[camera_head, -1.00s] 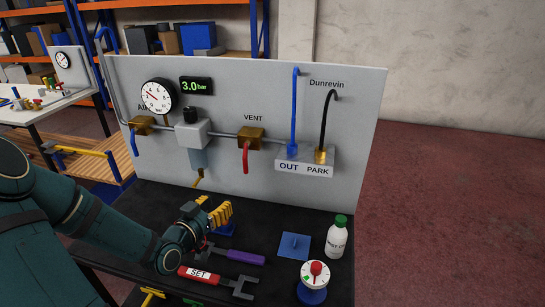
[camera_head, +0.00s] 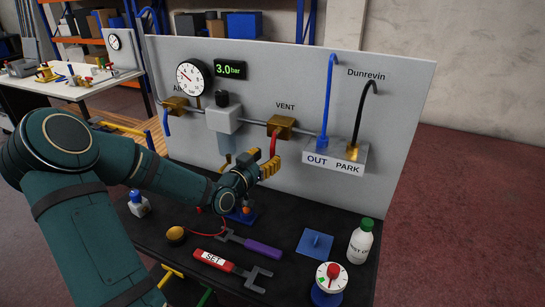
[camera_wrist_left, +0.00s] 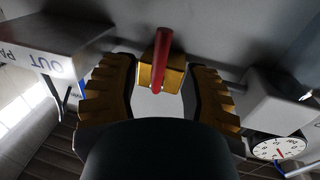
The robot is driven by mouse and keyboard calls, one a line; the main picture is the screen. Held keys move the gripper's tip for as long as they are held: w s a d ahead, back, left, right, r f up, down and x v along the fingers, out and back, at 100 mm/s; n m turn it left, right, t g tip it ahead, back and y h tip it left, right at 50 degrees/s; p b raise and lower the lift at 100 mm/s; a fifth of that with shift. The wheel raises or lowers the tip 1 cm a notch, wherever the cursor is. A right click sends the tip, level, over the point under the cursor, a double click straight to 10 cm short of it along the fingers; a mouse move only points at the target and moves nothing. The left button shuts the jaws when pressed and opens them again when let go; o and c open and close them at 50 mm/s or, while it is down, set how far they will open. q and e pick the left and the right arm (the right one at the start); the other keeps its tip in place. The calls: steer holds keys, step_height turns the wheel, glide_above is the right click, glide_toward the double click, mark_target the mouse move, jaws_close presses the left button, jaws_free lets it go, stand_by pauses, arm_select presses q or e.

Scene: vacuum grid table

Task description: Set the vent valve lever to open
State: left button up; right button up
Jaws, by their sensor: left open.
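The vent valve is a brass block (camera_head: 281,127) on the upright grey panel, under the word VENT. Its red lever (camera_head: 274,144) hangs downward from the block. My left gripper (camera_head: 268,166) is just below and in front of the lever, with yellow fingers. In the left wrist view the gripper (camera_wrist_left: 162,98) is open. The red lever (camera_wrist_left: 161,60) shows between and beyond the two fingers, in front of the brass block (camera_wrist_left: 177,76). I see no clear contact between fingers and lever. My right gripper is not in view.
A white regulator (camera_head: 224,119) and a gauge (camera_head: 192,77) are left of the valve. The OUT/PARK block (camera_head: 336,158) with blue and black hoses is to its right.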

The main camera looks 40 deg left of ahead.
mark_target(271, 154)
arm_select(q)
steer(key=shift+w+a, duration=0.15)
steer(key=shift+w, duration=1.6)
jaws_close()
